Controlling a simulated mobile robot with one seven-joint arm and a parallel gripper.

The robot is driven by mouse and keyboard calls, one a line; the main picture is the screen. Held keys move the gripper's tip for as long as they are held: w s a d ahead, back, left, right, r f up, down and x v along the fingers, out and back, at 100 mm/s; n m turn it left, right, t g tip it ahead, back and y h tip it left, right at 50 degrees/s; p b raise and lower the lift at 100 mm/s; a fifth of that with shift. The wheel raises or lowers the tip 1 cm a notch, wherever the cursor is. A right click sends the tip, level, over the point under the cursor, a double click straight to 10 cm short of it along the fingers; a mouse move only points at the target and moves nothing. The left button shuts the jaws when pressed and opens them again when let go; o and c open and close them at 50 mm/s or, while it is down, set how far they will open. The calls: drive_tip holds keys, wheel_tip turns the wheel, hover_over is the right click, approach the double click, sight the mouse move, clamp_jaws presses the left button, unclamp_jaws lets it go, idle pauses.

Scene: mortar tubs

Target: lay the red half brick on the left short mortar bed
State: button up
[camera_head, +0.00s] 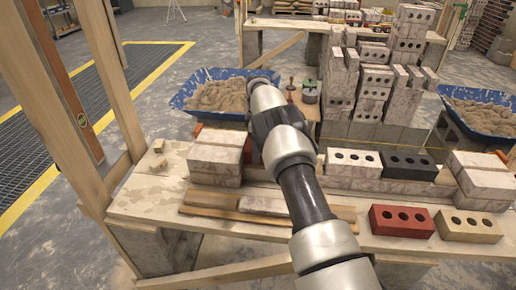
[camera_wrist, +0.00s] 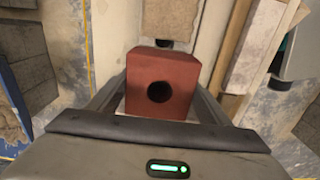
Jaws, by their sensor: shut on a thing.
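The red half brick (camera_wrist: 145,72) is a small dark-red block with one round hole, seen in the wrist view. My gripper (camera_wrist: 158,100) is shut on it, with a finger along its left and right sides. In the head view my arm covers the gap between the left brick stack (camera_head: 215,158) and the white holed brick (camera_head: 353,163).
A black brick (camera_head: 407,165) and a right stack (camera_head: 484,182) continue the row. A red three-hole brick (camera_head: 402,221) and a yellow brick (camera_head: 467,226) lie at the bench front. Wooden strips (camera_head: 215,208) lie front left. Blue mortar tubs (camera_head: 183,98) stand behind.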

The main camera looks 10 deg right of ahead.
drive_tip(key=shift+f, duration=0.25)
idle(0.6)
drive_tip(key=o, duration=1.8)
drive_tip(key=shift+o, duration=0.2)
drive_tip(key=shift+s+f, duration=0.1)
drive_tip(key=shift+f, duration=0.05)
drive_tip(key=s+d+r+m+t+p, duration=0.1)
drive_tip(key=s+r+m+p, duration=0.1)
drive_tip(key=r, duration=1.3)
drive_tip(key=s+d+r+m+p, duration=0.1)
drive_tip(key=s+r+m+p, duration=0.1)
drive_tip(key=r, duration=1.3)
drive_tip(key=s+r+m+t, duration=0.2)
drive_tip(key=s+r+m, duration=0.2)
drive_tip(key=s+r, duration=0.8)
drive_tip(key=s+a+f+m+t, duration=0.1)
drive_tip(key=s+f+m, duration=0.2)
drive_tip(key=s, duration=1.2)
drive_tip(key=s+a+f+m+t, duration=0.1)
drive_tip(key=s+f+m+t, duration=0.2)
drive_tip(key=s, duration=1.1)
wheel_tip(320, 180, up, 13)
drive_tip(key=g+p, duration=0.1)
drive_tip(key=p, duration=1.3)
